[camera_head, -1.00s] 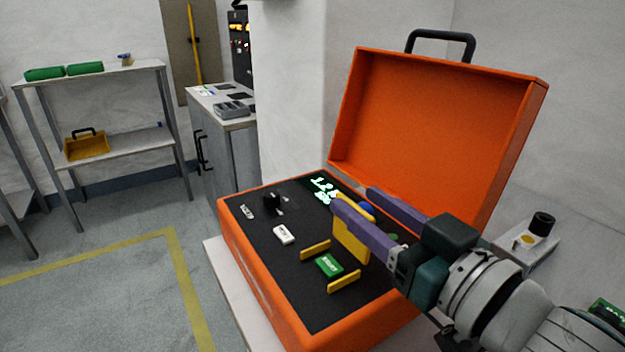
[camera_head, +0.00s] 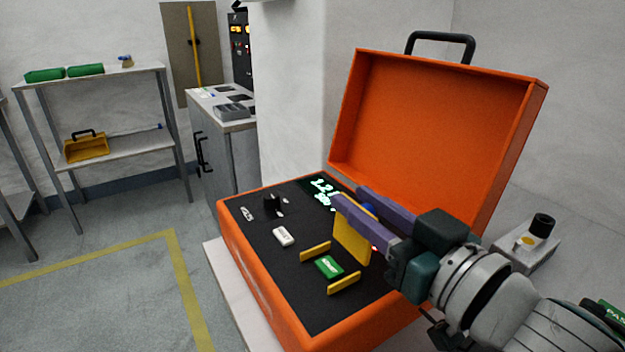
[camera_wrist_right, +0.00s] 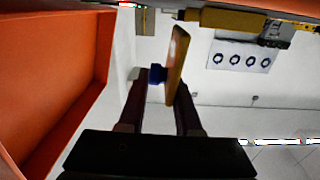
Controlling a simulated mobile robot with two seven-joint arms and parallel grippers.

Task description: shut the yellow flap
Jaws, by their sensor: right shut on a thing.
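The yellow flap (camera_head: 350,242) stands raised from the dark panel of the open orange case (camera_head: 270,303). My right gripper (camera_head: 350,199) reaches in from the right, its purple fingers on either side of the flap's upper part. In the right wrist view, the flap (camera_wrist_right: 177,62) shows nearly edge-on between the fingers, with a blue knob (camera_wrist_right: 157,74) on its left side. The gripper (camera_wrist_right: 160,88) is shut on the flap with its knob. Part of the flap is hidden behind a finger. My left gripper is not in view.
On the panel, a green block (camera_head: 329,266) lies between two yellow bars (camera_head: 315,251). A white block (camera_head: 283,236), a black switch (camera_head: 274,205) and a lit display (camera_head: 322,190) are farther left and back. The raised orange lid (camera_head: 435,140) stands behind my gripper.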

